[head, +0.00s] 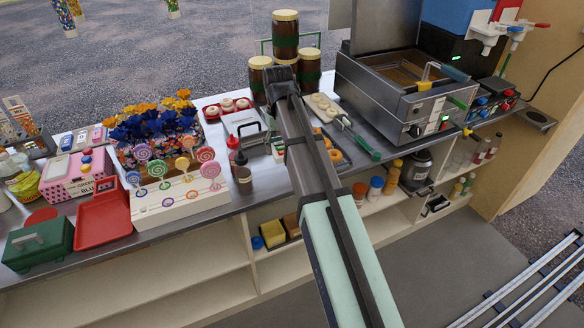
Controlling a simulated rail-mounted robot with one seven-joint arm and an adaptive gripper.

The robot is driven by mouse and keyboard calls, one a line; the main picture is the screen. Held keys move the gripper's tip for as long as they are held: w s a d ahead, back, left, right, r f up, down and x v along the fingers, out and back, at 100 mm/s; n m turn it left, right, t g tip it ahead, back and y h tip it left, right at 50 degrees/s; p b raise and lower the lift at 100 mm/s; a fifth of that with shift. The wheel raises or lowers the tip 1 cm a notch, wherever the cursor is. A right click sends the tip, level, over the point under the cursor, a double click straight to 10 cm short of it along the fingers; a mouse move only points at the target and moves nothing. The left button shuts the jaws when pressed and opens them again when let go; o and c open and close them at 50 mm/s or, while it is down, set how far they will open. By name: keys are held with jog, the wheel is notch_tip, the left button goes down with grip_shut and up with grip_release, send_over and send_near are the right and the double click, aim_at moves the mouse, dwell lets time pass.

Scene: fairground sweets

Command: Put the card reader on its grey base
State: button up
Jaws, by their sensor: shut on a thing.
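My arm reaches up the middle of the head view and across the counter (222,204). Its far end is a dark joint in front of the brown jars. My gripper's fingers are hidden behind my arm, so I cannot see what is between them. A small pale item with a dark edge (278,149) shows just left of my arm, partly covered by it. I cannot tell whether it is the card reader, its grey base or something else. I cannot make out either one clearly elsewhere.
Brown jars (286,35) stand stacked behind my arm's end. A metal fryer (405,100) is at right. Left of my arm are dark bottles (241,166), a silver dispenser (243,122), a lollipop stand (182,202) and a red tray (103,216). Little counter is free near my arm.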

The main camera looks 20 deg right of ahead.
aim_at(276, 138)
jog(key=shift+n, duration=0.5)
jog(key=w+r, duration=0.1)
jog(key=r, duration=0.1)
jog(key=w+r, duration=0.1)
jog(key=w, duration=0.1)
jog(key=w+r, duration=0.1)
jog(key=r, duration=0.1)
jog(key=shift+w+a+r, duration=0.15)
jog(key=shift+w+r, duration=0.1)
jog(key=shift+r, duration=0.05)
notch_tip(276, 138, down, 20)
jog(key=p, duration=0.4)
jog(key=shift+r, duration=0.2)
jog(key=shift+f, duration=0.1)
jog(key=o, duration=1.3)
notch_tip(276, 138, up, 11)
jog(key=b, duration=0.3)
jog(key=shift+o, duration=0.3)
jog(key=shift+r, duration=0.65)
